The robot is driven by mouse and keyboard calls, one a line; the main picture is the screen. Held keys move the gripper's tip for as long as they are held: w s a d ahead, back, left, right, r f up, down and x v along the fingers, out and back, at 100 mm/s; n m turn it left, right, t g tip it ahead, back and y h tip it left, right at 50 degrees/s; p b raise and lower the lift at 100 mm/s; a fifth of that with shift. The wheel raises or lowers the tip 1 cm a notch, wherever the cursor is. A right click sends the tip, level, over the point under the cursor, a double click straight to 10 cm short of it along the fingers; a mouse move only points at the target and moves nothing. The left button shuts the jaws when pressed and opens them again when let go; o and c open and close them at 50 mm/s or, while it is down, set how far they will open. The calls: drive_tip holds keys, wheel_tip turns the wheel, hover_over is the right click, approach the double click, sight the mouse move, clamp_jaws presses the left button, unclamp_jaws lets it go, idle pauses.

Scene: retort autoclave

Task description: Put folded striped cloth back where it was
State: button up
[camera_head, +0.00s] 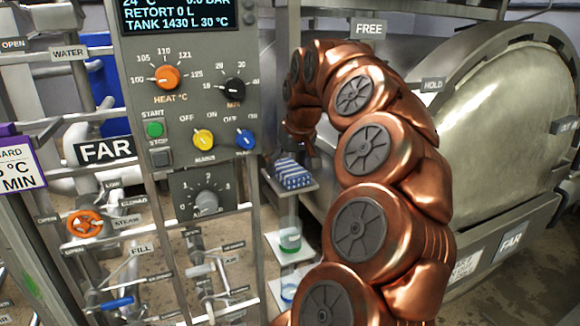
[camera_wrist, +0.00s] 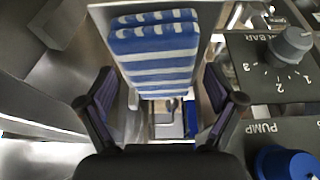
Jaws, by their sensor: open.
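The folded striped cloth (camera_head: 292,174) is blue and white and lies on a small pale shelf (camera_head: 304,189) to the right of the control panel. In the wrist view the cloth (camera_wrist: 154,50) lies ahead of my gripper, a little beyond the fingertips. My gripper (camera_wrist: 161,100) is open, with one dark finger on each side and nothing between them. In the head view my gripper is small and dark just above the cloth, partly hidden by my copper arm.
The control panel (camera_head: 185,18) with knobs stands close on the left. Lower shelves hold a green-marked container (camera_head: 290,240) and a blue-marked one (camera_head: 288,290). The large round retort door (camera_head: 490,120) is at the right. In the wrist view, a pump knob (camera_wrist: 285,163) sits near the right finger.

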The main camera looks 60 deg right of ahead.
drive_tip(key=b+v, duration=0.2)
drive_tip(key=v, duration=1)
drive_tip(key=shift+b, duration=0.3)
drive_tip(key=shift+a, duration=0.15)
drive_tip(key=w+a+f+n+y, duration=0.15)
drive_tip(key=a+f, duration=0.25)
drive_tip(key=a, duration=0.4)
drive_tip(key=w+a+f+n+g, duration=0.1)
drive_tip(key=w+a+f+n, duration=0.15)
drive_tip(key=a, duration=0.45)
drive_tip(key=w+a+f+n, duration=0.2)
drive_tip(key=w+a+f, duration=0.15)
drive_tip(key=a, duration=0.45)
drive_tip(key=s+a+f+g, duration=0.2)
drive_tip(key=s+a+f, duration=0.6)
drive_tip(key=s+f, duration=0.1)
drive_tip(key=s+a+f+g, duration=0.2)
drive_tip(key=s+a+f, duration=0.5)
drive_tip(key=f, duration=0.5)
drive_tip(key=shift+s+a+f+n+y, duration=0.25)
drive_tip(key=shift+s+a+n+y, duration=0.15)
drive_tip(key=shift+s, duration=0.5)
